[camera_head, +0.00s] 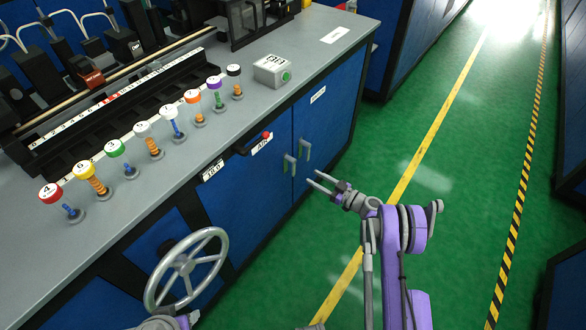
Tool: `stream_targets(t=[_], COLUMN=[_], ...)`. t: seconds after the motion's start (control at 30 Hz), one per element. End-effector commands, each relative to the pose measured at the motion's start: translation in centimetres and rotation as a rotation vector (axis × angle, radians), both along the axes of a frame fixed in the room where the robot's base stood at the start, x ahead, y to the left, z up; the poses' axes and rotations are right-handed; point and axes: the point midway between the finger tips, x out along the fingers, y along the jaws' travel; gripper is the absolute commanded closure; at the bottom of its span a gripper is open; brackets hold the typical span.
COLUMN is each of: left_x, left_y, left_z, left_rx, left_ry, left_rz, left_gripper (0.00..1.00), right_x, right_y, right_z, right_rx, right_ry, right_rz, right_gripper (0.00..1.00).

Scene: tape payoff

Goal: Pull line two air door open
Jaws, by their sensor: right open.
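Two blue cabinet doors sit side by side in the front of the bench: a left door (245,195) and a right door (335,110). Both look shut. Each has a grey upright handle near the shared seam, the left handle (290,164) and the right handle (304,150). The labels are too small to read, so I cannot tell which is the line two air door. My right gripper (313,177) is open and empty, its fingers pointing left toward the handles, just right of and below them in the picture. It appears apart from both. My left gripper's fingers do not show.
A grey handwheel (187,265) projects from the bench front at lower left, close to my left arm. Several numbered knobs (115,148) and a grey box (272,70) stand on the bench top (215,140). Green floor (425,170) to the right is clear.

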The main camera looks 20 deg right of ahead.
Motion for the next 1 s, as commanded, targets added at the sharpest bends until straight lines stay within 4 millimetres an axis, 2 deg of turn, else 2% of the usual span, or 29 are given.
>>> stream_targets(t=[0.17, 0.4, 0.6, 0.77, 1.0], left_x=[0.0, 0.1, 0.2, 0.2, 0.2], left_y=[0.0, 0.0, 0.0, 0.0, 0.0], left_z=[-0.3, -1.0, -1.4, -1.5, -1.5], left_rx=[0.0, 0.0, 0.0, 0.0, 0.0], left_ry=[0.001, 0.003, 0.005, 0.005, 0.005], left_rz=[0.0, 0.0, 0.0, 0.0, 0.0], left_gripper=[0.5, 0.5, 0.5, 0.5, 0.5], right_x=[1.4, 5.1, 7.5, 8.3, 8.4], right_y=[1.2, 4.1, 5.8, 6.5, 6.6], right_z=[-0.2, -0.2, -0.2, -0.1, -0.1], right_rx=[0.001, 0.001, 0.001, 0.001, 0.0], right_ry=[-0.006, -0.004, -0.004, -0.004, -0.004], right_rz=[0.002, 0.003, 0.001, 0.0, -0.001], right_gripper=[0.5, 0.5, 0.5, 0.5, 0.5])
